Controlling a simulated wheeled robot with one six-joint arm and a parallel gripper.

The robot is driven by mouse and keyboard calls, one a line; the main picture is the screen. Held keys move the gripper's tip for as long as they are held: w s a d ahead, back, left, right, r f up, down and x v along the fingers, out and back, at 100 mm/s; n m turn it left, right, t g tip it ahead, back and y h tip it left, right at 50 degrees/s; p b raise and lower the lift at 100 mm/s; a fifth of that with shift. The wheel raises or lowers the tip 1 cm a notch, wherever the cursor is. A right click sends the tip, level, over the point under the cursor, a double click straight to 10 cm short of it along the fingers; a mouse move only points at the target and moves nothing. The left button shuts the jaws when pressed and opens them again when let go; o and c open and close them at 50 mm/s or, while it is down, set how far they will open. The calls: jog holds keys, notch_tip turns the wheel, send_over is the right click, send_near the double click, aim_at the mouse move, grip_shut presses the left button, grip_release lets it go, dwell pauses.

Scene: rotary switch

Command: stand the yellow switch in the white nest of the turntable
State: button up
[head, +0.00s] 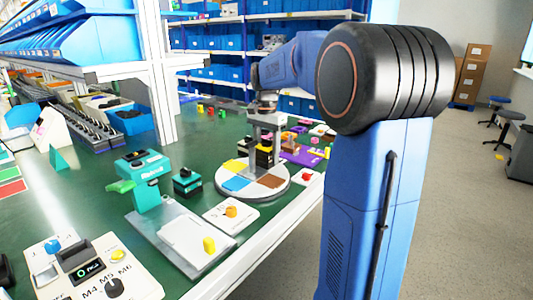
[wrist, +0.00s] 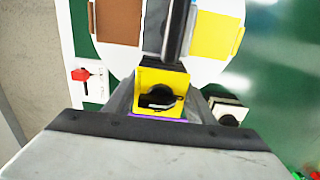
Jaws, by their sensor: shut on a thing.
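The yellow switch (wrist: 148,78) with a black knob is between the fingers of my gripper (wrist: 160,103) in the wrist view. The turntable is a round white disc with yellow (head: 235,166), blue (head: 236,184) and brown (head: 270,181) patches. A dark upright bar (wrist: 165,30) shows just beyond the switch in the wrist view. I cannot make out the white nest, nor whether the switch touches the disc.
A teal device (head: 146,185) and a small black-and-teal block (head: 187,182) stand left of the turntable. A white plate with an orange knob (head: 231,211) lies in front. A purple tray (head: 300,154) with small parts lies to the right. Blue bin shelves stand behind.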

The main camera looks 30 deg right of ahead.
jog(key=o, duration=1.1)
jog(key=shift+r, duration=0.1)
notch_tip(320, 180, up, 17)
jog(key=shift+r, duration=0.1)
